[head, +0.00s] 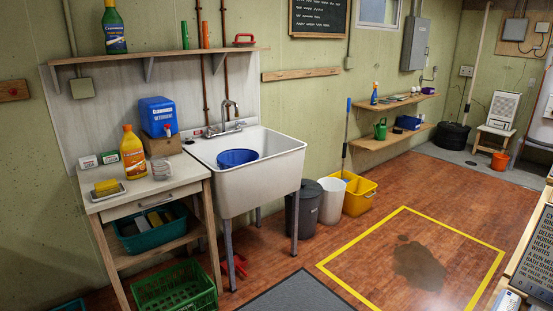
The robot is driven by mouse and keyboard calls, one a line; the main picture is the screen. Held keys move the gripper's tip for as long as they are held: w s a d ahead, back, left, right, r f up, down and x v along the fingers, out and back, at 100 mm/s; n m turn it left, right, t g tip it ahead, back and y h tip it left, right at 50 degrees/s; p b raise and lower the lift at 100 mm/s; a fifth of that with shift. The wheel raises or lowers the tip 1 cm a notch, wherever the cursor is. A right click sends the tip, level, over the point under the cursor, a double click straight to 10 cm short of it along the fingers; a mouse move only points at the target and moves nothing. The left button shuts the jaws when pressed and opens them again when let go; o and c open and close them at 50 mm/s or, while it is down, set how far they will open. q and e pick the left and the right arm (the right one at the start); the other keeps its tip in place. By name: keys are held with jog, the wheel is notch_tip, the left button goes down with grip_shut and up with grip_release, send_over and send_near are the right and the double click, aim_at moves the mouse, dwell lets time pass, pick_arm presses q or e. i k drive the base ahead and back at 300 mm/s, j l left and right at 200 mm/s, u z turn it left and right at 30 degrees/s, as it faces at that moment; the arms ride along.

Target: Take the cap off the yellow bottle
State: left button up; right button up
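The yellow bottle (132,155) stands upright on the white-topped side table left of the sink, with an orange label. Its cap (127,128) appears to be on its top. Neither of my grippers shows in the head view.
A shelf (150,56) hangs above. The sink (255,170) stands to the right. A dark wet patch (418,264) lies inside yellow floor tape.

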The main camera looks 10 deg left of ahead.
aim_at(130, 147)
jog(key=i+z, duration=0.3)
jog(key=i, duration=0.65)
jog(key=i+u, duration=0.35)
jog(key=i+l+u, duration=0.3)
jog(key=i, duration=0.15)
jog(key=i+u, duration=0.2)
jog(key=u, duration=0.2)
jog(key=i+l+u, duration=0.15)
jog(key=u, duration=0.25)
jog(key=i+l+u, duration=0.15)
jog(key=u, duration=0.2)
jog(key=i+l+u, duration=0.2)
jog(key=u, duration=0.2)
jog(key=i+l+u, duration=0.35)
jog(key=l+u, duration=0.15)
jog(key=i+l+u, duration=0.1)
jog(key=l+u, duration=0.15)
